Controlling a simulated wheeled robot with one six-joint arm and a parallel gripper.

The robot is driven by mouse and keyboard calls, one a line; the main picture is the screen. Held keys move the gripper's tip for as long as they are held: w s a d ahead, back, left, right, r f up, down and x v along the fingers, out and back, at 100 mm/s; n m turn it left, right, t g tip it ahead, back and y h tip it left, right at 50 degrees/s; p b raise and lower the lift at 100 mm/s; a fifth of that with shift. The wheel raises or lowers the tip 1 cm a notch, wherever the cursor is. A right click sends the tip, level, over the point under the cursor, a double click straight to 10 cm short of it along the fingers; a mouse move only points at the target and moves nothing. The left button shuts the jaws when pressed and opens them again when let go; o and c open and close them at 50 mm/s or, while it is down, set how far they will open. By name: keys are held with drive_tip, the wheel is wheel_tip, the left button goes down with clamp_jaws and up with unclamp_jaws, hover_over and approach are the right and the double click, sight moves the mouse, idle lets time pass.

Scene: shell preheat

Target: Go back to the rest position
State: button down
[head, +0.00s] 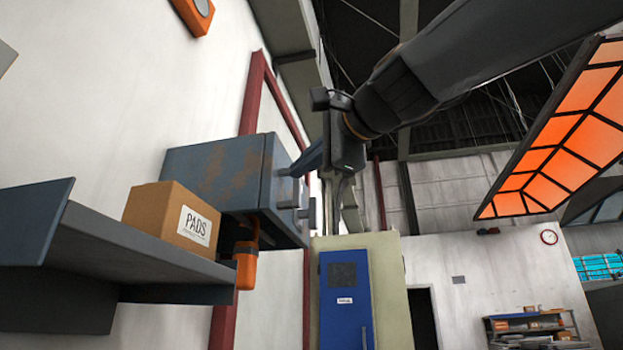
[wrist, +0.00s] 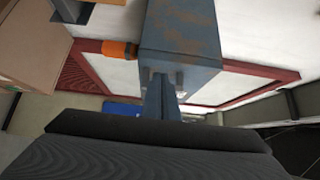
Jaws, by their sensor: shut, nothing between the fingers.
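My gripper (head: 336,222) hangs from the end of my arm in the middle of the head view, fingers pointing down. Its fingers are together and nothing shows between them. It appears just right of a rusty blue-grey wall box (head: 215,170) in the picture. A blue lever (head: 308,158) sticks out from the box and partly passes behind my gripper, so I cannot tell whether they touch. In the wrist view the box (wrist: 180,40) and the lever (wrist: 158,100) lie ahead. A broad dark shape fills the bottom there, and the fingertips cannot be made out.
A grey shelf (head: 120,252) at left carries a cardboard box marked PADS (head: 178,215). An orange part (head: 246,265) hangs below the wall box. A glowing orange panel (head: 550,150) slants at upper right. A blue door (head: 345,298) stands behind. Open space lies right of my gripper.

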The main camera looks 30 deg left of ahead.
drive_tip(key=shift+s+a, duration=0.25)
drive_tip(key=shift+s, duration=0.8)
